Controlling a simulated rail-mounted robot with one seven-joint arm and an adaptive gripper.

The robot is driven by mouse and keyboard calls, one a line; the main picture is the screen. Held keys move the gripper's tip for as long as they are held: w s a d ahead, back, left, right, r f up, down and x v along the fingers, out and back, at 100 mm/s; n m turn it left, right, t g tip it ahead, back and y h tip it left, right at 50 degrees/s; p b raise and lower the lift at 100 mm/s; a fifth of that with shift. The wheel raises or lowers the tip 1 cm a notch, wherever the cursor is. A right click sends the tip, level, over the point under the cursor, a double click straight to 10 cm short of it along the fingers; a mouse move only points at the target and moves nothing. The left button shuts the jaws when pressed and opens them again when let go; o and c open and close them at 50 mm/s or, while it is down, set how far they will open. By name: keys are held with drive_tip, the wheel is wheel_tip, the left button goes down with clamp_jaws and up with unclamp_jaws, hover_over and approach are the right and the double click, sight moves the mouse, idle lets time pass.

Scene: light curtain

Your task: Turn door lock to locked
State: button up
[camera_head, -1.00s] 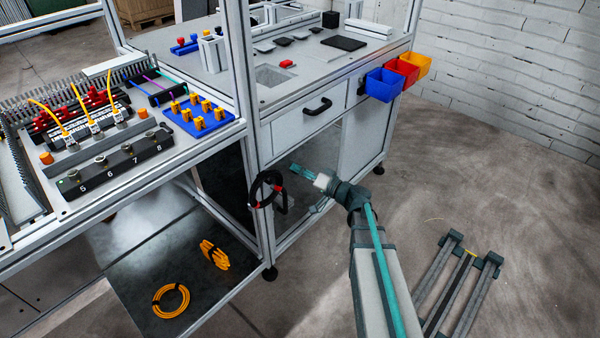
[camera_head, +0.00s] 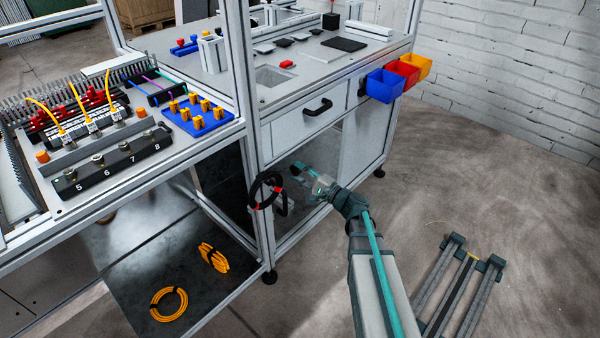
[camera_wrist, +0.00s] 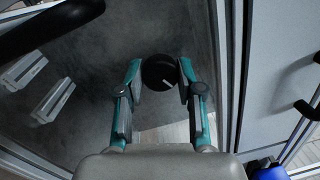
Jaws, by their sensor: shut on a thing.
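The door lock shows in the wrist view as a round black knob (camera_wrist: 158,72) with a white line pointing to the lower right. It sits on a clear door panel (camera_wrist: 100,95). My gripper (camera_wrist: 160,70) has one teal-and-dark finger on each side of the knob and is shut on it. In the head view my gripper (camera_head: 301,172) is at the clear door (camera_head: 318,160) below the drawer; the knob is hidden there.
A black door handle (camera_wrist: 50,28) is at upper left in the wrist view. A drawer (camera_head: 308,122) is above; blue, red and yellow bins (camera_head: 400,76) hang at the right. The floor at right is mostly open.

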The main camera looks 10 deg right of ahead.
drive_tip(key=m+p, duration=0.1)
drive_tip(key=m, duration=0.5)
drive_tip(key=shift+t+h+p, duration=0.35)
drive_tip(key=shift+t+h, duration=0.05)
drive_tip(key=shift+m, duration=0.4)
drive_tip(key=o, duration=1.1)
drive_tip(key=shift+o, duration=0.2)
drive_tip(key=v, duration=1.2)
drive_tip(key=shift+a, duration=0.1)
